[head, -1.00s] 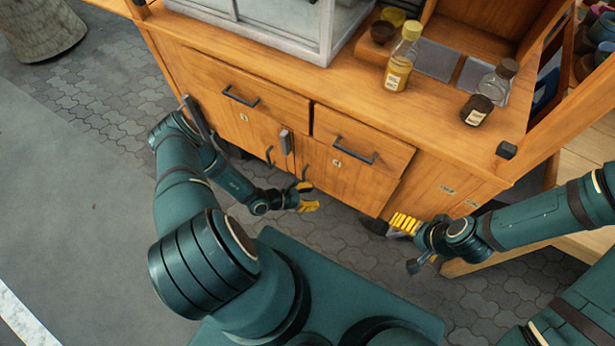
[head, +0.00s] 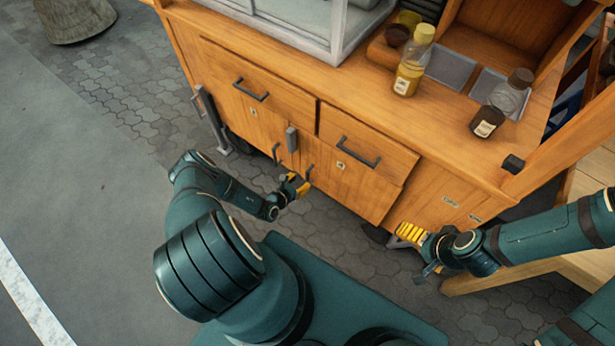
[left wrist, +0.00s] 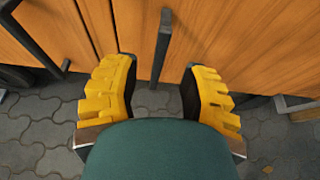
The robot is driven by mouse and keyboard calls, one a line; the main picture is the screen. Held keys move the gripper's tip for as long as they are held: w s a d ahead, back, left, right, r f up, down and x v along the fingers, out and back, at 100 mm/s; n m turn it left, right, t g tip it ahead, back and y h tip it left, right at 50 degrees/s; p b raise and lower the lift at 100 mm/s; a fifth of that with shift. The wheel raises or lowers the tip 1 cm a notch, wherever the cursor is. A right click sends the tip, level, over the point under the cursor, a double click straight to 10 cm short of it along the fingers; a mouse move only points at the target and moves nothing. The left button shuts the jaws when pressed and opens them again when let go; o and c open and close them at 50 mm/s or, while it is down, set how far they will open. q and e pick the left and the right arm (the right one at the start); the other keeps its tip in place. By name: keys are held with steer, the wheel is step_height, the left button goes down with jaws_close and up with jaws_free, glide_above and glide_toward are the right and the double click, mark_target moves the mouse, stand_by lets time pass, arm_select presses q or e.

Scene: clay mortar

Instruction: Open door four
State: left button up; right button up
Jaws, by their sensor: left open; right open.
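The wooden cart has a left lower door (head: 257,128) and a right lower door (head: 350,190) under two drawers. Their small labels are too small to read, so I cannot tell which is door four. The right door has a dark vertical handle (head: 308,172). My left gripper (head: 294,186) is open just in front of this handle. In the left wrist view a dark vertical handle (left wrist: 162,45) stands ahead of the gap between the yellow fingers (left wrist: 160,95), not gripped. My right gripper (head: 411,233) is open and empty at the cart's lower right corner.
The left door's handle (head: 275,153) and a grey latch piece (head: 291,139) are close by. Drawer handles (head: 251,90) stick out above. Bottles (head: 413,62) stand on the cart top.

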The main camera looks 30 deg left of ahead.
mark_target(307, 176)
arm_select(q)
steer(key=b+x, duration=0.1)
steer(key=x, duration=0.5)
steer(key=shift+d+b, duration=0.1)
steer(key=shift+b, duration=0.3)
steer(key=shift+s, duration=0.1)
jaws_close()
